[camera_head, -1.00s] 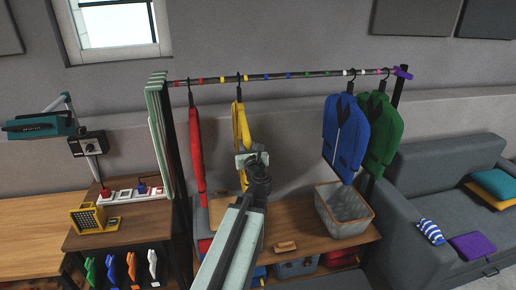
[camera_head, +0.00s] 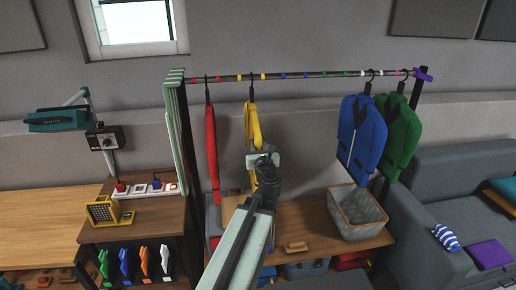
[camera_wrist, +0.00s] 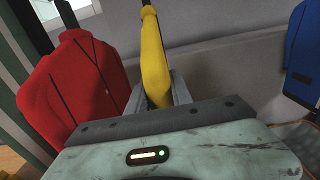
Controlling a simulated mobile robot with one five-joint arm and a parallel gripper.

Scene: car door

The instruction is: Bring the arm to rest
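My gripper (camera_head: 262,160) is raised in front of the hanging yellow jacket (camera_head: 253,125). In the wrist view its two fingers (camera_wrist: 157,92) stand apart, with the yellow jacket (camera_wrist: 154,55) showing between and beyond them. I see a gap beside the jacket, so the fingers look open; whether they touch the cloth is hard to tell. The yellow jacket hangs edge-on from the clothes rail (camera_head: 300,75) by its hook. My arm reaches up from the bottom of the head view.
A red jacket (camera_head: 211,140) hangs left of the yellow one. Blue (camera_head: 361,135) and green (camera_head: 398,140) jackets hang at the right. Below are a wooden bench (camera_head: 285,222) and a grey basket (camera_head: 357,212). A side table with a yellow device (camera_head: 105,211) stands left, a sofa (camera_head: 420,235) right.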

